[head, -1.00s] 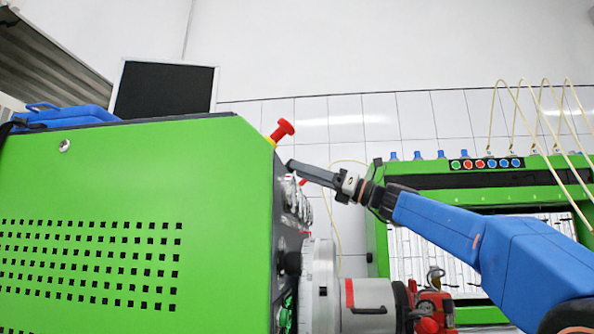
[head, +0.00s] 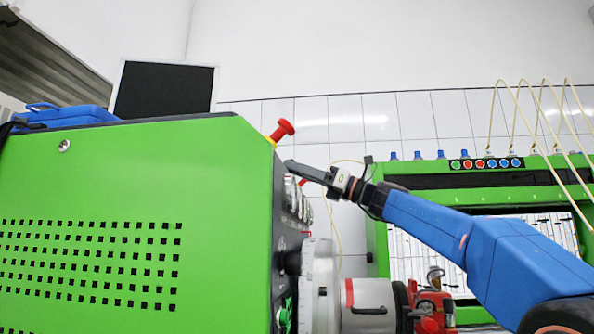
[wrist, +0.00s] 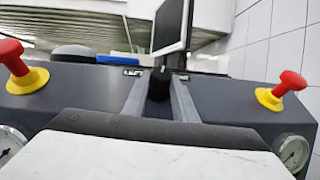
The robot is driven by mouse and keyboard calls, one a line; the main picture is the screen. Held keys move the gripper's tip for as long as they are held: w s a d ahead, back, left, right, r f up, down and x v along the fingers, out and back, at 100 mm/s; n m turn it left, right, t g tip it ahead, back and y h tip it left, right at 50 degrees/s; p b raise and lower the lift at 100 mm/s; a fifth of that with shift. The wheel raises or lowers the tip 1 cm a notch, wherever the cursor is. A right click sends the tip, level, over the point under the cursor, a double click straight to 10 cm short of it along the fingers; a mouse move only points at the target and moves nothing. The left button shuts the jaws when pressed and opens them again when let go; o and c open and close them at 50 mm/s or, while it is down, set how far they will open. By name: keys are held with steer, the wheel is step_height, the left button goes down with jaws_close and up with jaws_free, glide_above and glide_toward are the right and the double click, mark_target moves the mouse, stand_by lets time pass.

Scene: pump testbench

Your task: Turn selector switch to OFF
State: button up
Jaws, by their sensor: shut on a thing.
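The selector switch is a small black knob (wrist: 159,84) on the dark panel, seen in the wrist view between my two grey fingers. My gripper (wrist: 160,88) is shut on this knob, one finger on each side. In the head view my gripper (head: 290,166) reaches from the right to the upper edge of the green testbench (head: 140,220). The knob is hidden there. I cannot read the switch's position marks in either view.
Red mushroom buttons on yellow bases stand left (wrist: 18,65) and right (wrist: 282,90) of my fingers. Round gauges sit low on the panel. A black monitor (head: 165,90) stands behind the bench. A second green bench (head: 376,220) is at the right.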

steer(key=shift+w+n+g, duration=0.25)
steer(key=shift+n+g, duration=0.75)
steer(key=shift+g, duration=0.1)
steer(key=shift+n+g+y, duration=0.3)
steer(key=shift+n+g, duration=1.1)
steer(key=o, duration=1)
steer(key=shift+o, duration=0.2)
steer(key=shift+d, duration=0.1)
steer(key=w+v, duration=0.1)
steer(key=v, duration=1.6)
steer(key=shift+s, duration=0.5)
